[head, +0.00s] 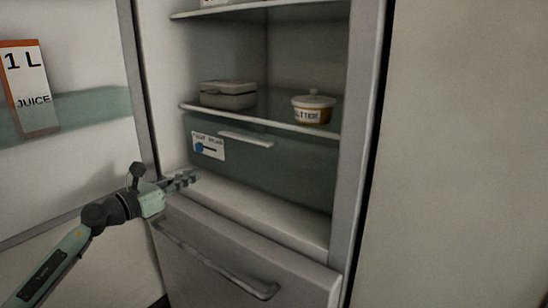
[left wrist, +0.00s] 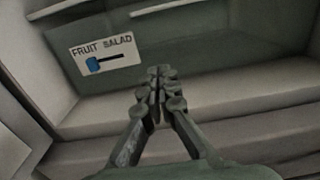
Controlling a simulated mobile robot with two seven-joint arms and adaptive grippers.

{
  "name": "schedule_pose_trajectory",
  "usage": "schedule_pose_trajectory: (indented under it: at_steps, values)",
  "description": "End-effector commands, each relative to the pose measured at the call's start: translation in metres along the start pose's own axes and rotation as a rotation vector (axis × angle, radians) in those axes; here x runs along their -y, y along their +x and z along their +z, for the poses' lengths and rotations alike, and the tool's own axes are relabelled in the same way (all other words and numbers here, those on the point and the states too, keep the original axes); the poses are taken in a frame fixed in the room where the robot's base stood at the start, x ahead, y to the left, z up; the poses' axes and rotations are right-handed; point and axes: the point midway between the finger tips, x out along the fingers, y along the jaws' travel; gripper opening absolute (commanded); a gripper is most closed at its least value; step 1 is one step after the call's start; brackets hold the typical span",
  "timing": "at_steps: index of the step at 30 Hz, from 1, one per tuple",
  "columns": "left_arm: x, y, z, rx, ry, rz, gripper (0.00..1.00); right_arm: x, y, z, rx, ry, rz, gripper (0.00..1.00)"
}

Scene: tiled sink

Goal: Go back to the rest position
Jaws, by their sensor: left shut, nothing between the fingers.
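My left gripper (head: 186,179) is shut and empty. It is at the left side of the open fridge opening, in front of the lower compartment. In the left wrist view its fingertips (left wrist: 160,84) meet, with nothing between them. A drawer front with a "FRUIT SALAD" label (head: 208,145) stands behind it, and the label also shows in the left wrist view (left wrist: 105,55), up and left of the fingers. The fingers look apart from the drawer front. My right gripper is not in view.
A lidded container (head: 228,95) and a butter tub (head: 313,108) stand on the fridge shelf (head: 260,119). A juice carton (head: 29,88) is in the open door at the left. A lower drawer with a handle (head: 222,262) lies below. A plain wall (head: 465,150) is at the right.

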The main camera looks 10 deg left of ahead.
Motion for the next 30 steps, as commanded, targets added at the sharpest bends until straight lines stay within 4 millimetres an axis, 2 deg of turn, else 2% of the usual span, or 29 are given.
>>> schedule_pose_trajectory:
  at_steps: [2, 4, 5, 8, 10, 12, 14, 16, 18, 20, 21, 24, 27, 30]
  values:
    - [0.003, 0.0, 0.0, 0.019, -0.044, 0.007, 0.0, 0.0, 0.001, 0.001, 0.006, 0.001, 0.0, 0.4]
    - [0.008, -0.001, -0.001, 0.068, -0.166, 0.03, 0.0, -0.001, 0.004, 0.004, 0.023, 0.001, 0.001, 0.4]
    - [0.011, -0.003, -0.002, 0.099, -0.247, 0.048, 0.0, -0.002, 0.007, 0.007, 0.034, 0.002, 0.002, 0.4]
    - [0.011, -0.018, -0.017, 0.231, -0.638, 0.159, 0.0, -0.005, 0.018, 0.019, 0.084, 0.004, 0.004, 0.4]
    - [0.006, -0.04, -0.047, 0.325, -0.987, 0.294, 0.0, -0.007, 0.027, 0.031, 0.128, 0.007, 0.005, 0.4]
    - [0.003, -0.068, -0.092, 0.403, -1.322, 0.465, 0.0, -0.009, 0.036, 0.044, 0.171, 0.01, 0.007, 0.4]
    - [0.006, -0.092, -0.131, 0.448, -1.543, 0.604, 0.0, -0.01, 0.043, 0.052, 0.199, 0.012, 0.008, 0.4]
    - [0.018, -0.12, -0.175, 0.486, -1.756, 0.769, 0.0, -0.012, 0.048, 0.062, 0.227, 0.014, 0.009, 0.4]
    - [0.038, -0.148, -0.217, 0.511, -1.937, 0.936, 0.0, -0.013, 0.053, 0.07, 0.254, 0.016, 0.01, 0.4]
    - [0.061, -0.172, -0.249, 0.526, -2.069, 1.086, 0.0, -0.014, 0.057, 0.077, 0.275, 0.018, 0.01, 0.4]
    - [0.078, -0.188, -0.268, 0.533, -2.148, 1.187, 0.0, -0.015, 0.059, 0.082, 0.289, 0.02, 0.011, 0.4]
    - [0.124, -0.227, -0.307, 0.54, -2.301, 1.439, 0.0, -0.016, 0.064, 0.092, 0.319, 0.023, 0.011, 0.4]
    - [0.168, -0.258, -0.332, 0.534, -2.395, 1.659, 0.0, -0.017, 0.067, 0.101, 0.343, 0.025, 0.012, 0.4]
    - [0.201, -0.28, -0.345, 0.525, -2.445, 1.821, 0.0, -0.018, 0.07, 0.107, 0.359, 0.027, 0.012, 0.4]
